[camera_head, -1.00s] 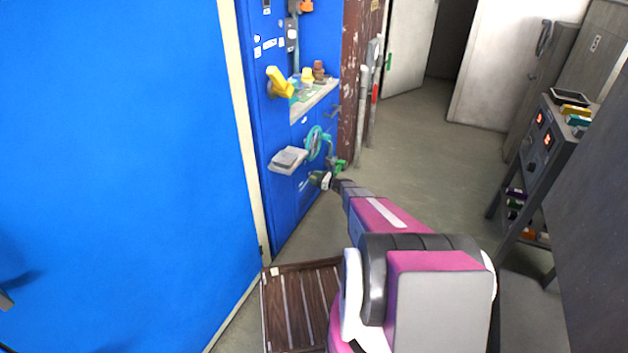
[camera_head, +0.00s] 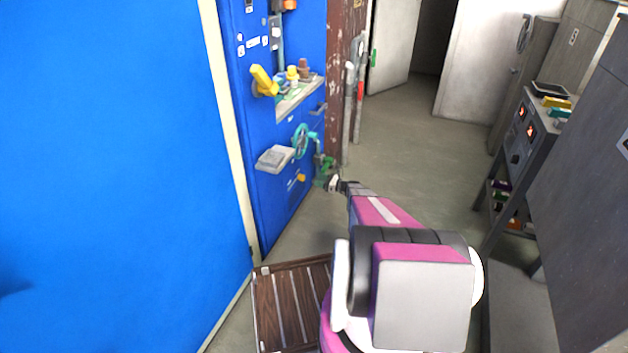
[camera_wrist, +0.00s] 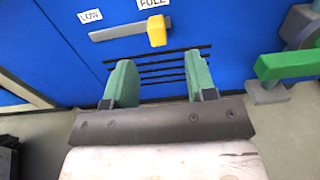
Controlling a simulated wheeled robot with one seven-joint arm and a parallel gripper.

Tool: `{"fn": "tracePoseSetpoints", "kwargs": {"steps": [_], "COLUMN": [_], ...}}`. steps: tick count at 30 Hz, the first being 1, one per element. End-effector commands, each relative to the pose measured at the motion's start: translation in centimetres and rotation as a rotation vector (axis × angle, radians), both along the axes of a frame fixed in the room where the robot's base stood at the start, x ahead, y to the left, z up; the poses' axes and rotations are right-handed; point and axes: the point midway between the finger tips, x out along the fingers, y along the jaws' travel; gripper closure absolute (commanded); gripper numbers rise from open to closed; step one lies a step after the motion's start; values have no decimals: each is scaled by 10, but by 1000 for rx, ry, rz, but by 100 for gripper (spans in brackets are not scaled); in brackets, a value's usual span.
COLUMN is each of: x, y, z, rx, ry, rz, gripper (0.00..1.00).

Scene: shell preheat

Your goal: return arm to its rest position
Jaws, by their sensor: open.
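My gripper (camera_wrist: 160,82) is open and empty in the wrist view, its two green fingers apart with nothing between them. Behind the fingers is the blue panel with dark vent slots. In the head view my arm, pink and grey, reaches forward, and its far end with the gripper (camera_head: 334,184) is small, low in front of the blue panel (camera_head: 262,207). I cannot tell from these views whether the fingers touch the panel.
A slider with a yellow knob (camera_wrist: 157,30) is on the panel above the fingers. A green handle (camera_wrist: 286,64) is at right. A yellow lever (camera_head: 263,80), teal wheel (camera_head: 300,141) and grey shelf (camera_head: 275,158) stick out. A slatted wooden pallet (camera_head: 290,305) lies below. Open floor is beyond.

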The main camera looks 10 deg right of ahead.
Motion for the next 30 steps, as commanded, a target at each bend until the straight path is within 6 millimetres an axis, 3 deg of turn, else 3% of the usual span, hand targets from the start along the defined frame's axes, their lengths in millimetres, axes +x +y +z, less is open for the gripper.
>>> {"fn": "tracePoseSetpoints", "kwargs": {"steps": [15, 20, 26, 30], "x": [-3, -15, -67, -122], "y": [-4, 10, 68, 111], "z": [0, 12, 55, 90], "rx": [0, -53, -313, -559], "ry": [0, -15, -102, -204], "rz": [1, 35, 210, 396], "gripper": [49, 49, 49, 49]}}
